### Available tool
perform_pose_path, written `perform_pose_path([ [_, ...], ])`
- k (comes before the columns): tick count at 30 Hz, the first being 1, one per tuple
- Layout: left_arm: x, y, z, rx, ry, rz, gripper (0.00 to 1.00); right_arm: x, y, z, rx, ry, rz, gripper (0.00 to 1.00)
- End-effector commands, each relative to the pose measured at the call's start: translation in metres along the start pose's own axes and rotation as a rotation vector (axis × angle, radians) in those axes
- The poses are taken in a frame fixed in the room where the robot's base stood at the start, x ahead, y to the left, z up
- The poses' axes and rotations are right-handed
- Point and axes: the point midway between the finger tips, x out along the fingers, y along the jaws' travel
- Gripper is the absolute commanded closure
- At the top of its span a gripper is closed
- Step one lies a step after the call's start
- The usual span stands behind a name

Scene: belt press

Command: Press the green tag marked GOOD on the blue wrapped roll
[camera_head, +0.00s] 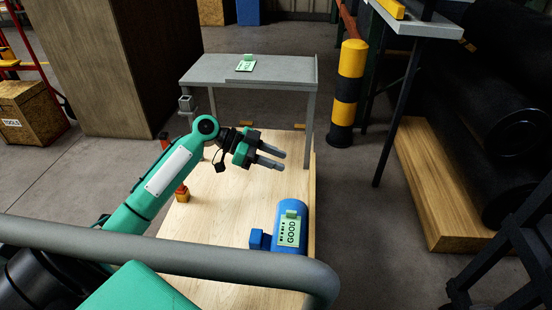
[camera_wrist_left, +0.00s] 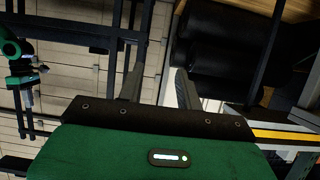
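The blue wrapped roll (camera_head: 301,212) lies on the pale wooden top at lower middle in the head view. A green tag marked GOOD (camera_head: 289,232) sits on its upper face, turned sideways to me. A blue block (camera_head: 257,240) is at the roll's left side. My left gripper (camera_head: 283,160) is above and beyond the roll, apart from it, empty, with its fingers spread. Its fingers also show apart in the left wrist view (camera_wrist_left: 158,84). A small teal and dark arm part (camera_wrist_left: 24,72) shows at that view's left edge; whether it ends in my right gripper is unclear.
A grey stand (camera_head: 205,70) beyond the wooden top holds another small green tag (camera_head: 246,64). A yellow-black post (camera_head: 347,95) stands to its right. An orange-red piece (camera_head: 182,192) is at the wooden top's left. A grey rail (camera_head: 190,258) crosses the foreground.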

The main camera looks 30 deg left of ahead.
Motion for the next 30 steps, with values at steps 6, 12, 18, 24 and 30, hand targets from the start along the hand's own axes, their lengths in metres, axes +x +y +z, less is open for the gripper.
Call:
perform_pose_path([
  [6,-0.002,-0.006,-0.001,0.0,0.0,0.0,0.64,-0.001,0.0,0.0,0.0,0.0,0.0,1.0],
  [12,-0.008,-0.019,-0.003,-0.001,0.001,-0.001,0.64,-0.002,0.0,0.0,0.0,0.001,0.001,1.0],
  [18,-0.014,-0.031,-0.005,0.0,0.001,-0.001,0.64,-0.003,0.0,0.0,0.0,0.001,0.001,1.0],
  [24,-0.017,-0.037,-0.006,-0.001,0.0,0.0,0.64,-0.003,0.0,0.0,0.0,0.0,0.001,1.0],
  [30,-0.017,-0.037,-0.006,-0.001,0.0,0.0,0.64,-0.003,0.0,0.0,0.0,0.0,0.001,1.0],
])
